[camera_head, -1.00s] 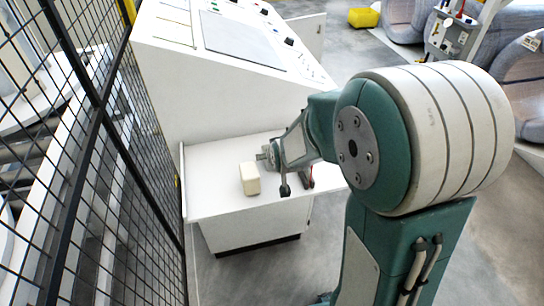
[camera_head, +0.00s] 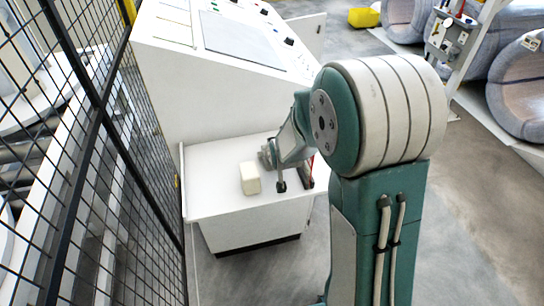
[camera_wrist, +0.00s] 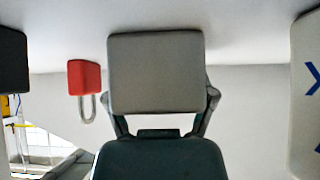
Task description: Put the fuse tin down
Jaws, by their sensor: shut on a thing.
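The fuse tin, which I take to be the plain grey box (camera_wrist: 155,72) in the middle of the wrist view, sits between the fingers of my gripper (camera_wrist: 165,108). The fingers show at its two sides, with the teal gripper body below it in that view. In the head view my gripper (camera_head: 269,156) is low over the white shelf (camera_head: 215,200), just right of and behind a cream block (camera_head: 250,178). There the tin is small and mostly hidden by my arm. I cannot tell whether it touches the shelf.
A red padlock (camera_wrist: 85,77) is beside the tin in the wrist view, with a dark object (camera_wrist: 12,60) at the left edge and a white item with blue marks (camera_wrist: 306,110) at the right. A sloped console (camera_head: 165,80) rises behind the shelf. A mesh fence (camera_head: 100,180) runs along the left.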

